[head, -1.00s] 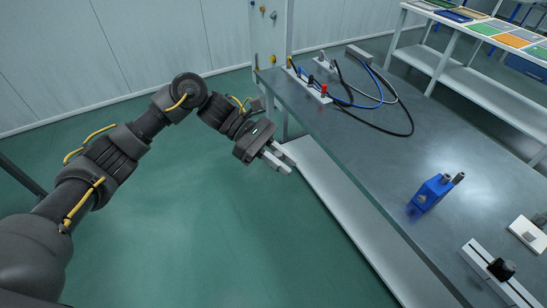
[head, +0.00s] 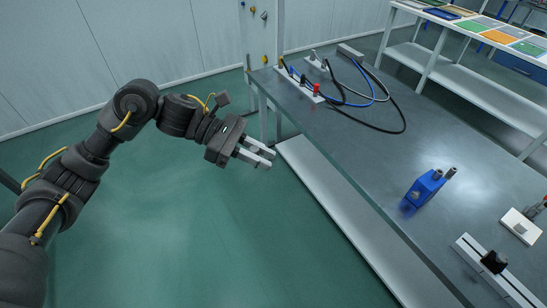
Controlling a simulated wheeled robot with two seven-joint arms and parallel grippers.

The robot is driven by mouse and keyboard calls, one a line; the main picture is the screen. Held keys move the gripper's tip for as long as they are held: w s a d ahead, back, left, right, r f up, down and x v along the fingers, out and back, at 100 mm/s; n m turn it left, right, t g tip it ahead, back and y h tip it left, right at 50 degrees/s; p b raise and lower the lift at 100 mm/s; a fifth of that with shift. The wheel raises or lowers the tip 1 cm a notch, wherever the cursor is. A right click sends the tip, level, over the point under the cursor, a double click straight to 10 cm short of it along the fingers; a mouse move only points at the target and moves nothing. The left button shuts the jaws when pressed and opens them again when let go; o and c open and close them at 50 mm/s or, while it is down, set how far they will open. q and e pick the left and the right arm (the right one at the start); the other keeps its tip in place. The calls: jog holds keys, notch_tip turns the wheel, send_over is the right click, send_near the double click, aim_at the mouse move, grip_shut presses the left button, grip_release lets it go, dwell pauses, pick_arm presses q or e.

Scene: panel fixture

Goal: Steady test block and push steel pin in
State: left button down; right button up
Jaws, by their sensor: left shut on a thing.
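The blue test block (head: 424,189) sits on the grey bench at right of centre. Two short grey metal cylinders stick up at its upper right end, one (head: 437,174) close to the block and one (head: 451,172) further right. Which of them is the steel pin I cannot tell. My left gripper (head: 262,152) is in the air beside the bench's left edge, well away from the block. It is shut on a small grey thing that hardly shows between its fingers. My right gripper is not in view.
The bench (head: 380,150) has clear room between the block and the cable panel (head: 300,84), whose blue and black cables loop over the top. A rail with a black knob (head: 494,262) and a white plate (head: 521,226) lie near right. A shelf (head: 455,75) stands behind.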

pick_arm(q)
jog(key=s+a+r+n+t, duration=0.3)
jog(key=a+r+n+t, duration=0.1)
jog(key=a+r+t, duration=0.1)
jog(key=shift+s+r+n, duration=0.3)
jog(key=shift+s+r, duration=0.05)
jog(key=shift+r, duration=0.3)
jog(key=w+d+n+t+y, duration=0.2)
jog(key=w+d+n+t, duration=0.2)
jog(key=w+d, duration=0.4)
jog(key=d+t, duration=0.1)
jog(key=d, duration=0.2)
jog(key=shift+w+d+n, duration=0.2)
jog(key=shift+w+n, duration=0.1)
jog(key=shift+w, duration=0.05)
jog(key=c, duration=1.8)
grip_release()
jog(key=shift+c, duration=0.2)
grip_shut()
jog(key=shift+a+f, duration=0.1)
jog(key=shift+f, duration=0.05)
